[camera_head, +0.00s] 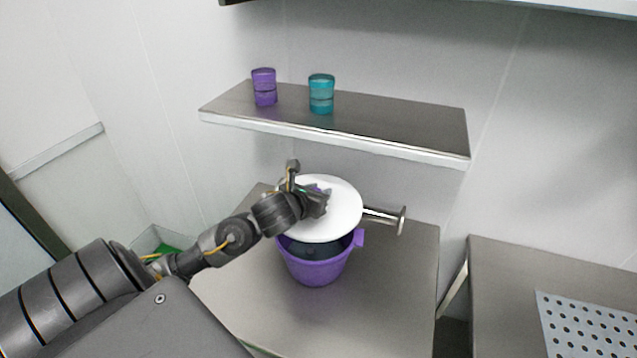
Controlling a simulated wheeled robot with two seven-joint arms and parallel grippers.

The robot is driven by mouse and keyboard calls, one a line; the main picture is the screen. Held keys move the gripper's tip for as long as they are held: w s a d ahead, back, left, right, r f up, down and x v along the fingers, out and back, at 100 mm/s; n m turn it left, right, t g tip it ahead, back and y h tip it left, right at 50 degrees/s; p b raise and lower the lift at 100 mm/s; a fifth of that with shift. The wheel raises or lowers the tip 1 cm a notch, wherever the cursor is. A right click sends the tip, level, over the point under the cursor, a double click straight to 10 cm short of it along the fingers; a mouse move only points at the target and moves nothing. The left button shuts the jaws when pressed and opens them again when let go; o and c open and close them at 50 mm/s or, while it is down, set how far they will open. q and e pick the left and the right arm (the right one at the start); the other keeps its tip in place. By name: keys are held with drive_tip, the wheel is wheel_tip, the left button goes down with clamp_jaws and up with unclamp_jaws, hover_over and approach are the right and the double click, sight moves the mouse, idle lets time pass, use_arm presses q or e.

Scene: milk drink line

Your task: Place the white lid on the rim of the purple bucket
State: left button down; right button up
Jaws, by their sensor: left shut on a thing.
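The purple bucket (318,272) stands upright on the metal table, with its dark inside partly showing. The white lid (345,208) is a round disc above the back part of the bucket, tilted, and covers part of its opening from view. A dark gap shows between the lid's front edge and the bucket's front rim. My left gripper (322,198) is over the top of the lid and shut on it; its fingertips are partly hidden by the wrist. I cannot tell whether the lid touches the rim at the back. My right gripper is not in view.
The metal table (395,290) has free room right of the bucket. A metal spout or handle (385,216) sticks out behind the lid. A wall shelf (400,128) above holds a purple cup (264,87) and a teal cup (321,94). A perforated plate (590,325) lies on the right counter.

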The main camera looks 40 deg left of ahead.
use_arm(q)
drive_tip(key=shift+f+b, duration=1.8)
drive_tip(key=shift+f, duration=0.5)
wheel_tip(320, 180, down, 2)
drive_tip(key=shift+f+b, duration=0.15)
drive_tip(key=shift+b, duration=0.7)
drive_tip(key=shift+f+b, duration=0.95)
drive_tip(key=shift+b, duration=0.15)
drive_tip(key=c, duration=1.1)
unclamp_jaws()
drive_tip(key=shift+o, duration=0.4)
